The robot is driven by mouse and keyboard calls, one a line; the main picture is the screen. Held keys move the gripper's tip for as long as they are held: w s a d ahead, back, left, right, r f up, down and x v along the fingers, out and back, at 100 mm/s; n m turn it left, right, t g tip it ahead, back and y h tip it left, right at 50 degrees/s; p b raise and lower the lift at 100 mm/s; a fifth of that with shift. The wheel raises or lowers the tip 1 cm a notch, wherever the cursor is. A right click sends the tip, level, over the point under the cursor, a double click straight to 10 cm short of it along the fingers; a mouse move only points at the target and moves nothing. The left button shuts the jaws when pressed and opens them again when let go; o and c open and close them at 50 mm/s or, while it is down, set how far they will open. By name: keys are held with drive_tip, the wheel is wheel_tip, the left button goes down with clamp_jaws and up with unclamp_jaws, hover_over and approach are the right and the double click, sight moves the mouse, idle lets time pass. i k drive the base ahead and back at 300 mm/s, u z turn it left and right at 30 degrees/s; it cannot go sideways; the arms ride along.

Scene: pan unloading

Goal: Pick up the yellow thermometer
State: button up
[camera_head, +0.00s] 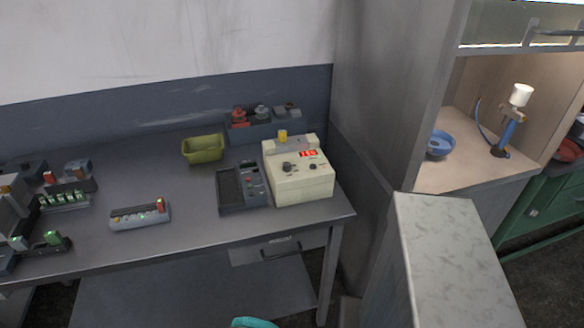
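A small yellow object (282,136) stands at the back of a cream-coloured device (300,182) with a red display, on the dark table (190,228). My gripper is not in the head view.
A grey device with a keypad (242,188) stands left of the cream device. An olive-green bin (203,149) and a rack with jars (262,124) are behind. Several small racks fill the table's left. A marble-topped block (450,250) and a fume cupboard (480,180) stand right.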

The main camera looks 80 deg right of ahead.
sight(282, 134)
drive_tip(key=u, duration=0.2)
drive_tip(key=k, duration=0.5)
drive_tip(key=z, duration=2.25)
drive_tip(key=k, duration=0.2)
drive_tip(key=z, duration=1.95)
